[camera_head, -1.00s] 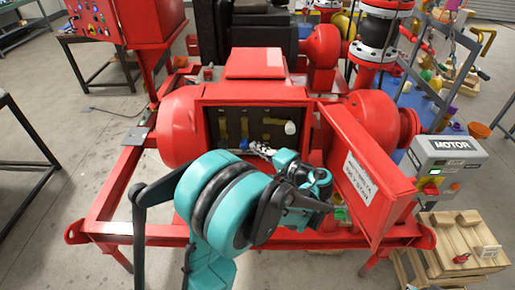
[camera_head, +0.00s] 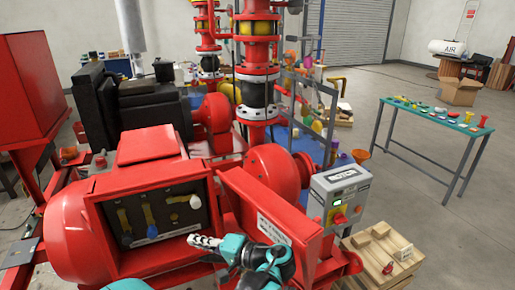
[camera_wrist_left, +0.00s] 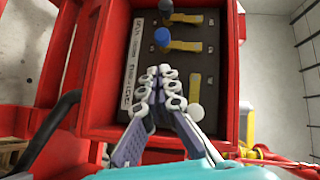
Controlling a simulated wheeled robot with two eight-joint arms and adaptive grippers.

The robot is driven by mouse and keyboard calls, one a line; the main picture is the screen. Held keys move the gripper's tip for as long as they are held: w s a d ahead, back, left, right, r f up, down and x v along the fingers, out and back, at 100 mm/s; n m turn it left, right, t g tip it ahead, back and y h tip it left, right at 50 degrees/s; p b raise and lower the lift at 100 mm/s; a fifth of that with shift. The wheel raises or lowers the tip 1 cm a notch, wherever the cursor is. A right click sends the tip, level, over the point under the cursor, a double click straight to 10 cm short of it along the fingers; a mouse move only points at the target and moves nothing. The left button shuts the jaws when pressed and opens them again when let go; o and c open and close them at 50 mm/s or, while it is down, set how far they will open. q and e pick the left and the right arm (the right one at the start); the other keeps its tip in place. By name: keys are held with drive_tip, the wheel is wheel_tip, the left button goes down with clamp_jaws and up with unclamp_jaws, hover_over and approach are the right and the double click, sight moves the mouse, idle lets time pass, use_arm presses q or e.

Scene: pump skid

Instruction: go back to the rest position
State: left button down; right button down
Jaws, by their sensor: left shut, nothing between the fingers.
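My left gripper (camera_head: 192,239) is shut and empty. In the head view its grey fingers point left, in front of the lower edge of the open red box (camera_head: 105,240). In the left wrist view the fingers (camera_wrist_left: 160,72) reach toward the dark panel (camera_wrist_left: 140,45), overlapping its lower part. Yellow levers sit on this panel, with a black knob (camera_head: 127,240), a blue knob (camera_head: 152,231) and a white knob (camera_head: 195,201). The wrist view does not show clear contact with any lever. My right gripper is not in view.
The open red door (camera_head: 265,213) stands close beside my left wrist. A grey motor control box (camera_head: 340,190) and a wooden pallet stand (camera_head: 385,255) are to the right. A green-topped table (camera_head: 435,116) with small parts stands farther right, with open floor before it.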

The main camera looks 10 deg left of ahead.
use_arm(q)
drive_tip(key=s+a+f+m+h, duration=0.1)
drive_tip(key=s+a+f+h, duration=0.1)
drive_tip(key=s+f+h, duration=0.5)
drive_tip(key=s+d+n+t+h, duration=0.2)
drive_tip(key=s+d+h, duration=0.5)
drive_tip(key=d+h, duration=0.1)
drive_tip(key=shift+t, duration=0.4)
